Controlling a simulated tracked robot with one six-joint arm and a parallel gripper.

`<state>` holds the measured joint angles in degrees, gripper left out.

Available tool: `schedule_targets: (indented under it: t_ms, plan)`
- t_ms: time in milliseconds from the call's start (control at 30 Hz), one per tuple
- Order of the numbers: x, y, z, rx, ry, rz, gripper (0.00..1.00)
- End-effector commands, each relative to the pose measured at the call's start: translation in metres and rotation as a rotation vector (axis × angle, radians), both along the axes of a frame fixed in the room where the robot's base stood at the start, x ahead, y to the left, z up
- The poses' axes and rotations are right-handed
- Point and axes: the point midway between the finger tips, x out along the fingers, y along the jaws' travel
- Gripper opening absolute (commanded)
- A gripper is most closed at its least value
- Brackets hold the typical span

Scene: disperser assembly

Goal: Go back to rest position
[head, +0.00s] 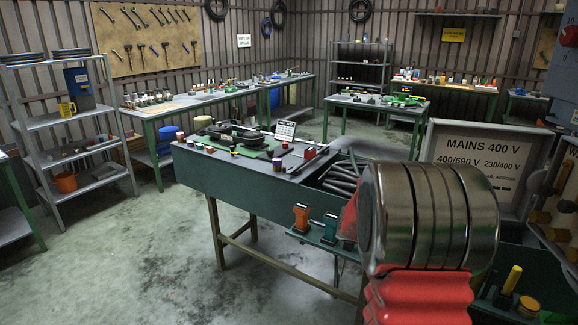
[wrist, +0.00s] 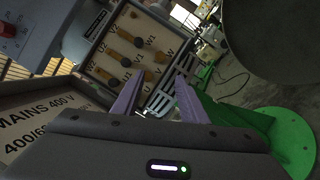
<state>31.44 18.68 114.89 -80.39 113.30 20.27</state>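My gripper (wrist: 160,88) shows in the wrist view, with two purple fingers standing apart. I see nothing held between them. Behind the fingertips is a terminal board (wrist: 128,50) with several brass posts and lettered labels. The gripper does not show in the head view. A metal and red part, which seems to be my arm, fills the lower right there and hides part of the bench.
A green workbench (head: 235,183) with small parts stands ahead. A MAINS 400 V panel (head: 480,160) stands at the right, close to the arm; its sign (wrist: 30,125) shows in the wrist view. A grey shelf (head: 75,120) stands left. Floor (head: 140,240) at lower left is clear.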

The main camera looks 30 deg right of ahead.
Motion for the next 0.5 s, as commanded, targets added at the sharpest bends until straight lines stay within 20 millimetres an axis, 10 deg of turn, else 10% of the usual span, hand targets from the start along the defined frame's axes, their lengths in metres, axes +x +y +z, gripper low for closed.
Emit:
schedule_targets:
  t_ms: [267,500]
  plan:
    - [0.002,-0.005,-0.009,0.05,-0.008,0.015,0.39]
    - [-0.009,0.002,-0.079,0.319,-0.12,0.015,0.39]
